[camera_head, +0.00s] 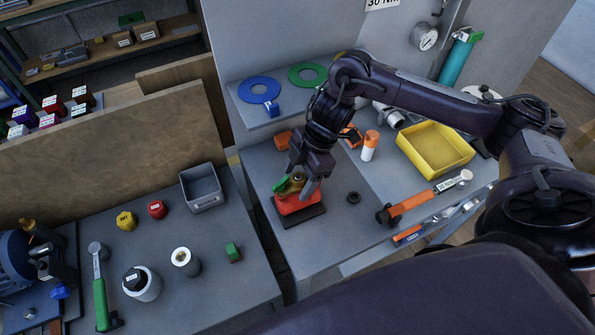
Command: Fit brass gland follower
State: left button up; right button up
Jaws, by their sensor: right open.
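My right gripper (297,181) points down over the orange-red valve body (299,206), which sits on a dark base plate. The gripper is open, with its fingers around or just above a small brass-coloured part (292,186) on top of the body. This may be the gland follower. I cannot tell whether the fingers touch it. A small green piece shows at the left finger. The gripper hides much of the top of the valve. My left gripper is not in view.
A dark ring (353,197) lies right of the valve. A yellow tray (436,149), an orange-handled tool (421,202) and an orange-white bottle (370,145) stand farther right. A grey bin (202,187) is on the left bench.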

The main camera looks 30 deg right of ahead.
notch_tip(320, 180, up, 2)
jog(key=shift+r+p, duration=0.1)
jog(key=shift+p, duration=0.45)
jog(key=shift+w+r+p, duration=0.25)
jog(key=shift+r+p, duration=0.55)
jog(key=shift+p, duration=0.05)
jog(key=shift+r+p, duration=1.45)
jog(key=shift+r, duration=0.1)
jog(key=shift+c, duration=0.2)
